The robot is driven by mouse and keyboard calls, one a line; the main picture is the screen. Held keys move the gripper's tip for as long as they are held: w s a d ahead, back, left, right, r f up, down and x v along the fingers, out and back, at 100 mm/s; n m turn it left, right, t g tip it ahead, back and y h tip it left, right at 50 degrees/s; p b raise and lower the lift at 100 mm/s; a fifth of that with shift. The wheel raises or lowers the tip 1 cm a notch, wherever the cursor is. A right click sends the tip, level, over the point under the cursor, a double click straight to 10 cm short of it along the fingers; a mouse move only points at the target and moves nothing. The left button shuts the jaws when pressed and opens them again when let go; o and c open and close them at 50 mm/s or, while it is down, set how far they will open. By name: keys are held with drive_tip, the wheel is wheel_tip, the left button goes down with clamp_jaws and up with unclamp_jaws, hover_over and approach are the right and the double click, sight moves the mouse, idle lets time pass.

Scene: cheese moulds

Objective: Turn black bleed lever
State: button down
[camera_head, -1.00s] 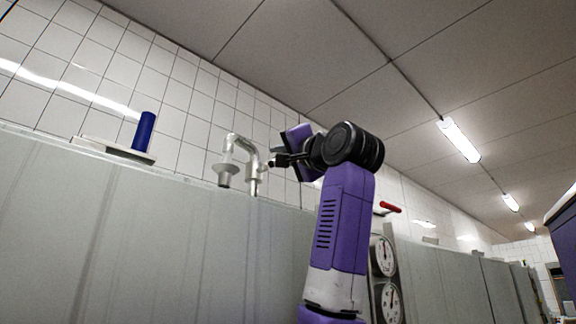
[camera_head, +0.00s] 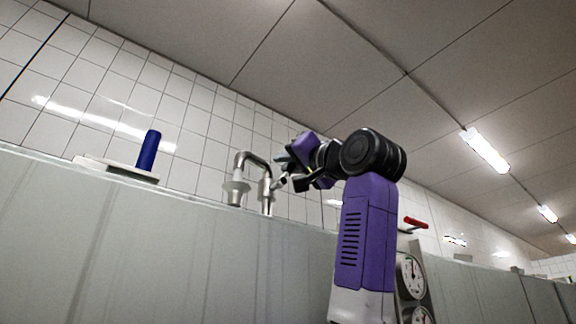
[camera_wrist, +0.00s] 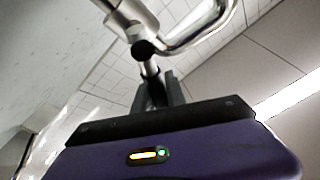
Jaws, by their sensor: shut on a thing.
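A silver bent pipe (camera_head: 252,158) stands above the rim of a grey vat. Its fitting also shows in the wrist view (camera_wrist: 132,14). The lever (camera_wrist: 142,49) sits on the side of this fitting, with a dark round hub and a short, shiny stem pointing toward my gripper. My gripper (camera_wrist: 153,88) is shut on the stem's end, which is partly hidden between the dark fingers. In the head view my gripper (camera_head: 279,184) is just right of the pipe's right leg, pointing left and slightly down.
A blue cylinder (camera_head: 149,151) stands on a white board (camera_head: 115,171) at the left on the grey vat (camera_head: 110,235). A red handle (camera_head: 415,223) and round gauges (camera_head: 411,276) are right of my arm. A tiled wall is behind.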

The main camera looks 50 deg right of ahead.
drive_tip(key=shift+f, duration=0.1)
drive_tip(key=c, duration=1.4)
unclamp_jaws()
drive_tip(key=shift+w, duration=0.1)
drive_tip(key=shift+o, duration=0.2)
drive_tip(key=b+v, duration=0.3)
drive_tip(key=v, duration=0.5)
